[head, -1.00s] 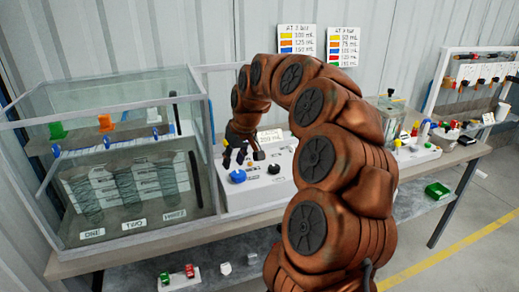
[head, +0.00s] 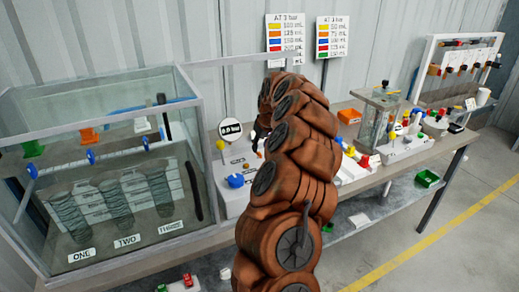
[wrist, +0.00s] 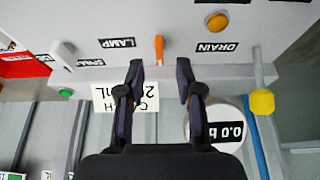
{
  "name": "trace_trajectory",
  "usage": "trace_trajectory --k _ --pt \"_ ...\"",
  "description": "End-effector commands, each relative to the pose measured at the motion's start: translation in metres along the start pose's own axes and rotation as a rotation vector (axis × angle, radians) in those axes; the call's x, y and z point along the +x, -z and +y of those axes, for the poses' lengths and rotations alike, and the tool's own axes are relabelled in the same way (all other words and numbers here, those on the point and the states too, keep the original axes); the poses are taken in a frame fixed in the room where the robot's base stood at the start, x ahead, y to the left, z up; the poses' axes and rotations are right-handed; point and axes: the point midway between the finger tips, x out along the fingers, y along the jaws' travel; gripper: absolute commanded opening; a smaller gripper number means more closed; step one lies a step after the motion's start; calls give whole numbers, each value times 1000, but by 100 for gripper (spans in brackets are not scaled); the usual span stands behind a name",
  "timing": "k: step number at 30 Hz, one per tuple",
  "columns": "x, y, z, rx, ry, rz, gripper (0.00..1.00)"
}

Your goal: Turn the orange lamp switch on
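The orange lamp switch (wrist: 159,48) is a small upright lever on the grey panel, between the LAMP label (wrist: 117,43) and the DRAIN label (wrist: 217,47), which appear upside down in the wrist view. My gripper (wrist: 160,70) is open and empty. Its two dark fingers point at the panel, with the switch lined up between them and just beyond the tips; I see no contact. In the head view, my arm hides most of the gripper and the switch. The control panel (head: 228,203) shows there to the left of the arm.
A round orange knob (wrist: 217,21) sits beside DRAIN. A yellow knob (wrist: 262,102) and a white gauge (wrist: 226,130) are near the right finger. A green piece (wrist: 66,93) is at left.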

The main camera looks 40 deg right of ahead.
Motion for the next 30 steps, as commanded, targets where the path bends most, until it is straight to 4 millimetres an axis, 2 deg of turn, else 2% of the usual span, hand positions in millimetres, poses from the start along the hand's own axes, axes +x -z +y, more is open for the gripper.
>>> trace_trajectory --k 6,9,19,28,30 --pt "28 0 0 0 -1 -3 35" --pt "35 -1 1 1 0 -2 35" --pt "39 -1 3 3 -2 0 34" --pt "38 -1 3 3 -2 0 3" --pt "38 -1 3 3 -2 0 0"
